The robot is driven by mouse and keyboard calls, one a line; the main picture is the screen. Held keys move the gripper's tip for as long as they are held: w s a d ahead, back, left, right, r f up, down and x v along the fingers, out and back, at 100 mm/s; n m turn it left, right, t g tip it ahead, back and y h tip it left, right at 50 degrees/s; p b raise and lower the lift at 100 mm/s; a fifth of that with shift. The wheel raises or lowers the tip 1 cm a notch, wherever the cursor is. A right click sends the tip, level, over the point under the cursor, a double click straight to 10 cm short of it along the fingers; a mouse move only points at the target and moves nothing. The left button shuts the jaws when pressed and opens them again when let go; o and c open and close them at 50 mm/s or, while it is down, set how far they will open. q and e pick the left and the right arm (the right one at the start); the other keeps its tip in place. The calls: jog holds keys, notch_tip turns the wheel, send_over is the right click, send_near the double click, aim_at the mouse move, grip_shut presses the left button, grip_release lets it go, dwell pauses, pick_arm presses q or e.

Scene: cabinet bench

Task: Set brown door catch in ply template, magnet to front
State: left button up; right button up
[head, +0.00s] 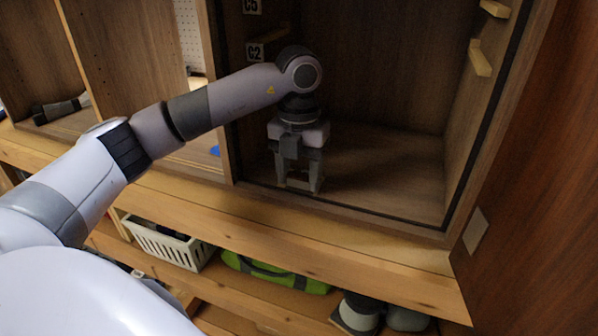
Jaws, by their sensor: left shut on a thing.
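My left gripper (299,188) points straight down inside the open cabinet, low over the cabinet floor (390,190) near its front left corner. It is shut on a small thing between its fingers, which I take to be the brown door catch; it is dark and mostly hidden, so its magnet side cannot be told. A small pale brown patch shows between the fingertips; I cannot tell whether it is part of the ply template. No template can be made out clearly elsewhere. My right gripper is not in view.
The cabinet's left wall (219,100) stands close beside my left arm. A reddish-brown door (540,180) stands open at the right. Wooden pegs (480,58) project from the right wall. A white basket (170,244) and green bag (270,272) lie below. The cabinet floor to the right is clear.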

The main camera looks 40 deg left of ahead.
pick_arm(q)
jog(key=shift+f, duration=0.45)
jog(key=o, duration=1.2)
jog(key=shift+r, duration=0.1)
jog(key=shift+r+p, duration=2.3)
jog(key=shift+r, duration=0.65)
jog(key=shift+r+p, duration=0.45)
jog(key=shift+r, duration=0.35)
jog(key=shift+f, duration=0.1)
